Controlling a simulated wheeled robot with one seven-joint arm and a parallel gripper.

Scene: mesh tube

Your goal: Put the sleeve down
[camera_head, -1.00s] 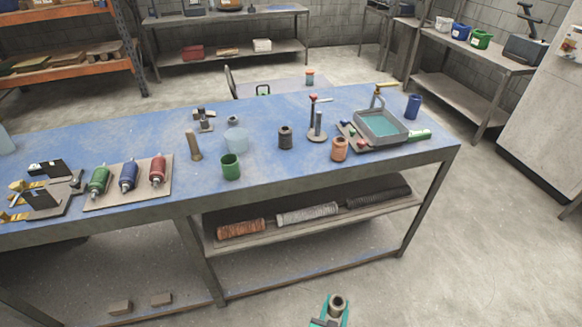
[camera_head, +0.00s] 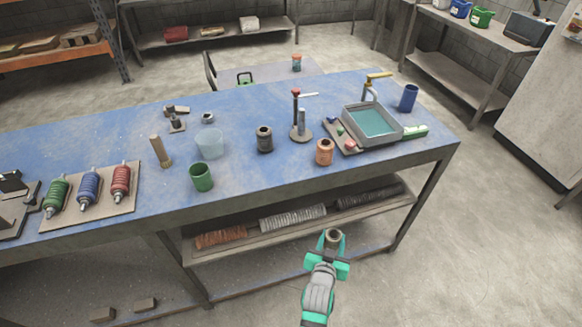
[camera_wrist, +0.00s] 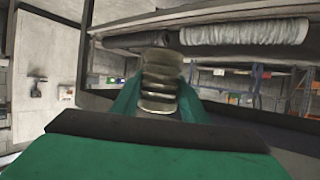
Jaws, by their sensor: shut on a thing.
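The sleeve (camera_head: 333,236) is a short brownish ringed cylinder with an open hollow end. My gripper (camera_head: 327,252) has teal fingers and is shut on it. It holds the sleeve in the air in front of the workbench, below the tabletop's front edge. In the wrist view the sleeve (camera_wrist: 160,78) stands out between the two teal fingers (camera_wrist: 160,106), with ridged sides. The fingers hide its gripped end. The blue workbench top (camera_head: 245,165) lies beyond and above my gripper in the head view.
Copper, silver (camera_head: 293,218) and dark mesh rolls lie on the shelf under the bench. On the top stand a green cup (camera_head: 202,177), a clear tub (camera_head: 210,144), a dark jar (camera_head: 264,140), an orange jar (camera_head: 324,152) and a grey basin (camera_head: 372,121). Bare blue surface shows near the front edge.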

